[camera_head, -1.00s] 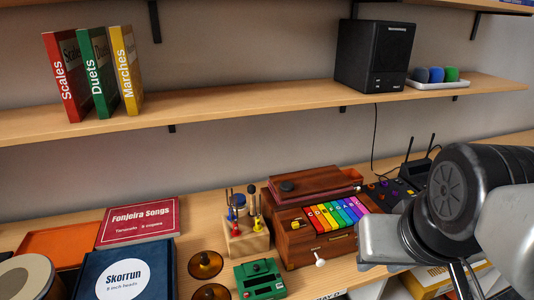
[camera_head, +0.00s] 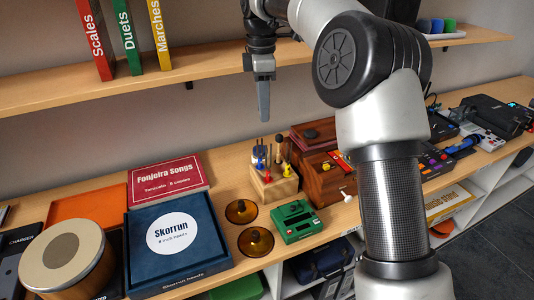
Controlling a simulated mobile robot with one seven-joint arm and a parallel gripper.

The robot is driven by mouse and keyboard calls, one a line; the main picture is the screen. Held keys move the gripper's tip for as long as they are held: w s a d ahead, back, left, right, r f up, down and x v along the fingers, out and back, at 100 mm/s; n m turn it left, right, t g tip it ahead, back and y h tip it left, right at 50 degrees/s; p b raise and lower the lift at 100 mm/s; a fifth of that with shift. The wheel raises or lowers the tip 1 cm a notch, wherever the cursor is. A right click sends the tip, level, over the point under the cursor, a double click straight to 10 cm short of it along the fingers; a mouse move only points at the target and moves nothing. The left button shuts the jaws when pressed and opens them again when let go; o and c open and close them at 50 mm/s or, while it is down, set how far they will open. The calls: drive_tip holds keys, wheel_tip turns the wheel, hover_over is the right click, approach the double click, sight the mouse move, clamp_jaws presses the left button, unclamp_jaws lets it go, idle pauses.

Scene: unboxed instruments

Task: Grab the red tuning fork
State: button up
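A light wooden holder block (camera_head: 273,190) stands on the lower counter, in the middle of the head view. Several thin tuning forks with small coloured parts stand upright in it. Blue and yellow ones show clearly. A small red part (camera_head: 267,177) shows low at the front of the block and looks like the red tuning fork, though it is too small to be sure. My gripper (camera_head: 264,118) hangs pointing down above and behind the holder in the picture, apart from it. It is seen edge-on, so its opening is hidden. Nothing shows held in it.
Brown wooden boxes (camera_head: 318,185) stand right of the holder, partly behind my arm. Two amber discs (camera_head: 256,241) and a green device (camera_head: 296,222) lie in front. A blue Skorrun box (camera_head: 178,235) and red Fonjeira Songs box (camera_head: 168,181) are left. A shelf (camera_head: 150,88) runs above.

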wheel_tip(320, 180, down, 3)
drive_tip(key=w+n, duration=0.1)
drive_tip(key=w, duration=0.1)
hover_over(268, 172)
drive_tip(key=shift+g, duration=0.3)
drive_tip(key=f, duration=1.5)
drive_tip(key=shift+w+a+f, duration=0.2)
drive_tip(key=shift+a+f, duration=0.05)
drive_tip(key=shift+f, duration=0.55)
clamp_jaws()
